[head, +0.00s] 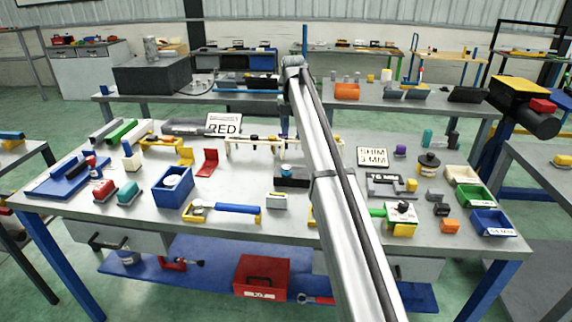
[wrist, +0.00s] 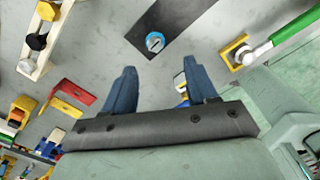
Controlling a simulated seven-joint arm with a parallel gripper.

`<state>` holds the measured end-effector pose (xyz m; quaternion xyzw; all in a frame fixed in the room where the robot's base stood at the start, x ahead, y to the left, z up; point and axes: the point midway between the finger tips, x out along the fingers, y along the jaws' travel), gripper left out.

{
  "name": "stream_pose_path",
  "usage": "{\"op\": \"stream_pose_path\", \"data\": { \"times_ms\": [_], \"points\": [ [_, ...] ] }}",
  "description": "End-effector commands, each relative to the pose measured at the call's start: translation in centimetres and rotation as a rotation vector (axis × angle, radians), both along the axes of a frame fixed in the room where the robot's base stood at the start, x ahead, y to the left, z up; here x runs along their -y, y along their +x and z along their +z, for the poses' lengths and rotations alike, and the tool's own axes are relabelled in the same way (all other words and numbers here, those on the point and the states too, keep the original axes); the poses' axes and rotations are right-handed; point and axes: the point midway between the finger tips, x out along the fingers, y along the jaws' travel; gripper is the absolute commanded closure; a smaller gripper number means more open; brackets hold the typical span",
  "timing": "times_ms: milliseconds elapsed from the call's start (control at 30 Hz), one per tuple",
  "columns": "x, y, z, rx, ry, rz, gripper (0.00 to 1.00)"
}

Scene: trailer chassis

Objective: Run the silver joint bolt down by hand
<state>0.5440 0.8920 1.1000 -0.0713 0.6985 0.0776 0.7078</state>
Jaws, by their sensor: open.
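A silver bolt head with a blue ring (wrist: 155,42) stands in a dark block (wrist: 172,22), ahead of my fingertips in the wrist view. In the head view the blue ring (head: 286,169) shows on top of the dark block (head: 291,181), near the middle of the table. My gripper (wrist: 163,80) is open, with two dark blue fingers apart and nothing between them. The bolt lies beyond the fingertips, not between them. In the head view my gripper is mostly hidden by my arm. How deep the bolt sits cannot be told.
A cream rail with bolts (wrist: 42,42) lies at upper left in the wrist view. A red bracket (wrist: 74,96) and a yellow part with a green-handled tool (wrist: 238,54) flank my gripper.

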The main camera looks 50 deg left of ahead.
Motion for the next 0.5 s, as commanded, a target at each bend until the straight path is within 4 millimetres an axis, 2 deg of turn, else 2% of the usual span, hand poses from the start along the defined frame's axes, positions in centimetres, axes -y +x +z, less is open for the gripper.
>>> {"op": "stream_pose_path", "data": {
  "times_ms": [100,233,500],
  "points": [
    [-0.9,-1.8,0.3,-0.010,-0.010,0.044,0.43],
    [-1.0,-2.2,-0.2,-0.013,-0.013,0.054,0.43],
    [-0.9,-2.1,-4.2,-0.013,-0.013,0.052,0.43]
  ]
}}
